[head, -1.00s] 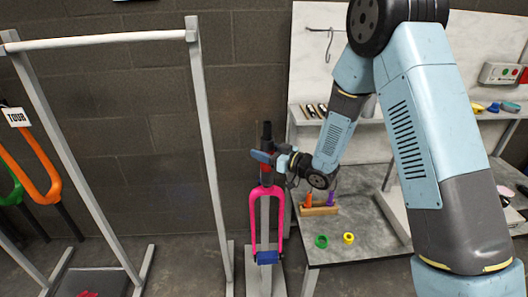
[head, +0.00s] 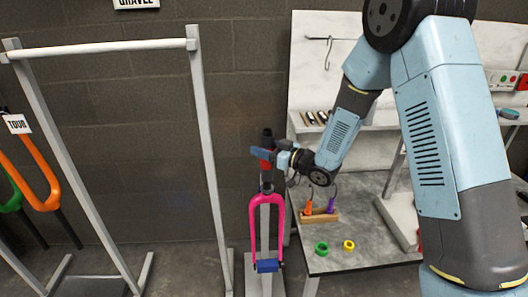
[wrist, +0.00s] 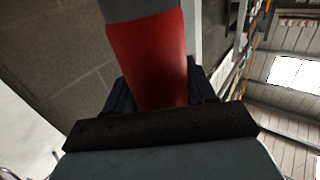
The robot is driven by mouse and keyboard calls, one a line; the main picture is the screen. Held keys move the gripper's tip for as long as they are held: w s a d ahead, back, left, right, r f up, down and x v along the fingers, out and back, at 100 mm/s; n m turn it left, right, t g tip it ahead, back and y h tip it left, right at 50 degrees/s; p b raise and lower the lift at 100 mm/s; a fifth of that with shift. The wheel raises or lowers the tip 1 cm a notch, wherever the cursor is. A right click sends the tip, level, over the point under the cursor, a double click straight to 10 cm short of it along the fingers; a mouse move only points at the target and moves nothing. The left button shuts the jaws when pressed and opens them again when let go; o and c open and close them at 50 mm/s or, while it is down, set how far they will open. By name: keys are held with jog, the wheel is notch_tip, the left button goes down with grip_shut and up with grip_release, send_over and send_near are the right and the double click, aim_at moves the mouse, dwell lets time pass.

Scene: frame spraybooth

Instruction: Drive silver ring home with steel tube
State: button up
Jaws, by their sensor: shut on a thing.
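My gripper (head: 266,156) is shut on the red grip of an upright tube (head: 267,136) with a dark top end. In the wrist view the red grip (wrist: 150,62) sits between the dark jaws, with a grey section beyond it. The tube is above the pink fork (head: 265,222), which stands upright with its legs down at a blue block (head: 267,266). A short dark section shows between the red grip and the fork's crown; I cannot tell whether tube and fork touch there. I cannot make out the silver ring.
A grey bench (head: 345,228) stands right of the fork, with a wooden holder (head: 322,216), a green ring (head: 321,248) and a yellow ring (head: 348,245). A grey frame (head: 208,150) stands to the left, with an orange fork (head: 40,170) beyond. A wall is close behind.

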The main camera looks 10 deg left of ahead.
jog(key=shift+r, duration=1.5)
jog(key=shift+r, duration=3.5)
jog(key=shift+r, duration=0.1)
notch_tip(320, 180, up, 7)
dwell(0.4)
jog(key=shift+r, duration=1.95)
